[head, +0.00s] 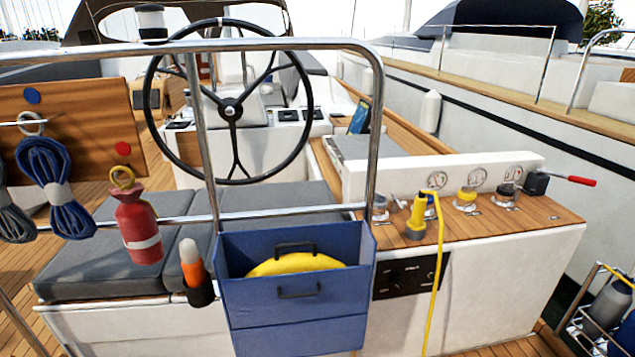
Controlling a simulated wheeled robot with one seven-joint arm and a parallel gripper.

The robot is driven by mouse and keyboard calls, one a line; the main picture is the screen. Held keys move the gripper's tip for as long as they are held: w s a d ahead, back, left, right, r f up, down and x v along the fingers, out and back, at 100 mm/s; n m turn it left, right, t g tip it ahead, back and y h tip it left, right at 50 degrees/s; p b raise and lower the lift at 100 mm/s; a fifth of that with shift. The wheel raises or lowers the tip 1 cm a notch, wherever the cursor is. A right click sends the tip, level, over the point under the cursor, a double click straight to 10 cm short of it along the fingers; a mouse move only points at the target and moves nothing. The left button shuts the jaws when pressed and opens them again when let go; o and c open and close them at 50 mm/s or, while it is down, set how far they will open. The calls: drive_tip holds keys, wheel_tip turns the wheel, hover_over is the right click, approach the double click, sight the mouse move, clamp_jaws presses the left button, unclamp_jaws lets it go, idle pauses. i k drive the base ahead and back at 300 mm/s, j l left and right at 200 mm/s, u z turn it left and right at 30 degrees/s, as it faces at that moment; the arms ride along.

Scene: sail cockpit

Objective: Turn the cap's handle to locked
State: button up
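On the wooden ledge at the right of the head view stand several small round metal fittings. One has a yellow cap (467,195), and to its right is one with a dark cap (507,193). I cannot tell which cap the task means, nor whether any handle is at locked; they are too small. A red-tipped lever (581,181) sticks out to the right from a black box (536,183) at the ledge's far end. My gripper is not in view.
A yellow plug (418,215) stands on the ledge, its yellow cable (435,285) hanging down the front. A steel rail (376,120) and blue bin (285,312) stand left of the ledge. A bottle rack (567,312) is at lower right.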

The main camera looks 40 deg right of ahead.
sight(380, 197)
drive_tip(key=l+z, duration=0.15)
drive_tip(key=l, duration=0.35)
drive_tip(key=i+l+z, duration=0.2)
drive_tip(key=l, duration=0.3)
drive_tip(key=k+l+z, duration=0.1)
drive_tip(key=l, duration=0.4)
